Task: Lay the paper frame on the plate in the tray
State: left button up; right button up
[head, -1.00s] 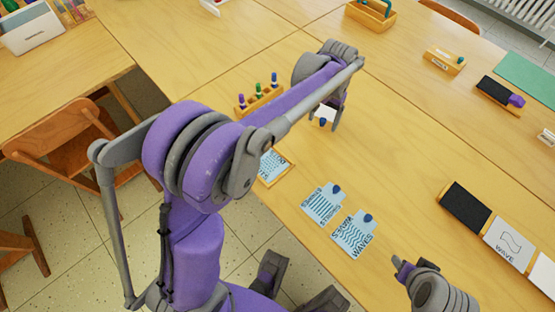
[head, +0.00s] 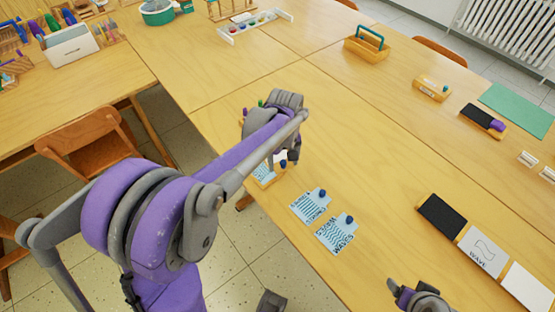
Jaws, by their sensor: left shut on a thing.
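My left gripper (head: 286,160) is shut at the left edge of the table on a small white piece, which I take to be the paper frame (head: 281,155). A dark blue knob shows at it. The tray (head: 268,184), a shallow wooden one, is just below and left of the gripper, partly hidden by my arm. In it lies a light blue patterned plate (head: 262,171). The gripper is over or beside the tray's far right part; I cannot tell whether the frame touches the plate. My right gripper (head: 397,288) is at the bottom edge, its fingers too small to judge.
Two blue lettered cards with knobs, a nearer one (head: 336,234) and another (head: 311,206), lie right of the tray. A black board (head: 441,217), a WAVE card (head: 480,251) and a white sheet (head: 525,287) lie at right. The table's middle is clear.

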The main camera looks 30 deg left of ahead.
aim_at(277, 169)
pick_arm(q)
jog(key=shift+s+a+r+n, duration=0.3)
jog(key=shift+s+a+n, duration=0.1)
jog(key=shift+s+n, duration=0.25)
jog(key=shift+s+a+n+p, duration=0.15)
jog(key=shift+n+p, duration=0.15)
jog(key=shift+n, duration=0.15)
jog(key=shift+a+f, duration=0.15)
jog(key=shift+f+b, duration=2.2)
jog(key=shift+f, duration=0.9)
pick_arm(e)
jog(key=shift+s+f, duration=0.15)
jog(key=shift+f, duration=1.65)
pick_arm(q)
jog(key=shift+f+n, duration=0.25)
jog(key=shift+n, duration=0.05)
pick_arm(e)
jog(key=shift+f, duration=0.2)
pick_arm(q)
jog(key=o, duration=1.2)
jog(key=shift+s, duration=0.1)
